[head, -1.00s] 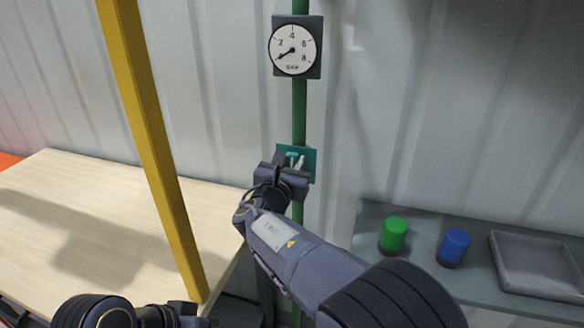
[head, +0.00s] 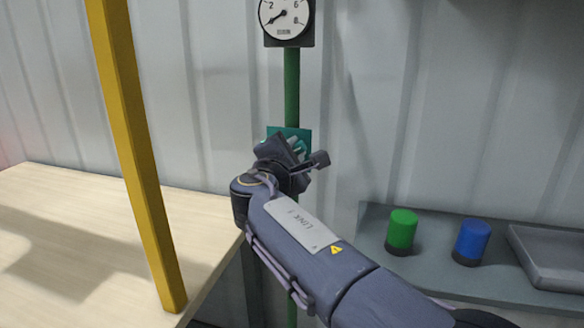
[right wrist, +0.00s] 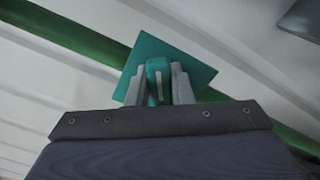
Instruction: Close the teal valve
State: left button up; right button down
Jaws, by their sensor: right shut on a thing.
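The teal valve shows as a teal square plate (head: 303,133) on a green vertical pipe (head: 292,88). In the right wrist view the plate (right wrist: 199,72) sits behind a teal handle (right wrist: 158,68). My right gripper (right wrist: 159,84) has its two grey fingers on either side of the handle, shut on it. In the head view the right gripper (head: 297,146) is at the plate, turned at a tilt, and its body hides most of the handle. My left gripper is not in view.
A round gauge (head: 286,14) is on the pipe above the valve. A yellow post (head: 137,150) and a wooden table (head: 60,235) are at left. A grey shelf (head: 375,222) at right holds a green cylinder (head: 402,229), a blue cylinder (head: 472,240) and a grey tray (head: 550,262).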

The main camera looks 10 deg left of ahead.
jog(key=m+b, duration=0.1)
jog(key=b, duration=0.1)
jog(key=f+m+b, duration=0.1)
jog(key=m, duration=0.1)
jog(key=shift+d+f+m+b, duration=0.1)
jog(key=shift+d+m+b, duration=0.05)
jog(key=shift+m+b, duration=0.2)
jog(key=shift+f+m+b, duration=0.15)
jog(key=shift+m+b, duration=1.25)
jog(key=shift+m, duration=0.05)
jog(key=c, duration=1.3)
grip_release()
jog(key=shift+s+b, duration=0.75)
jog(key=shift+s, duration=3.2)
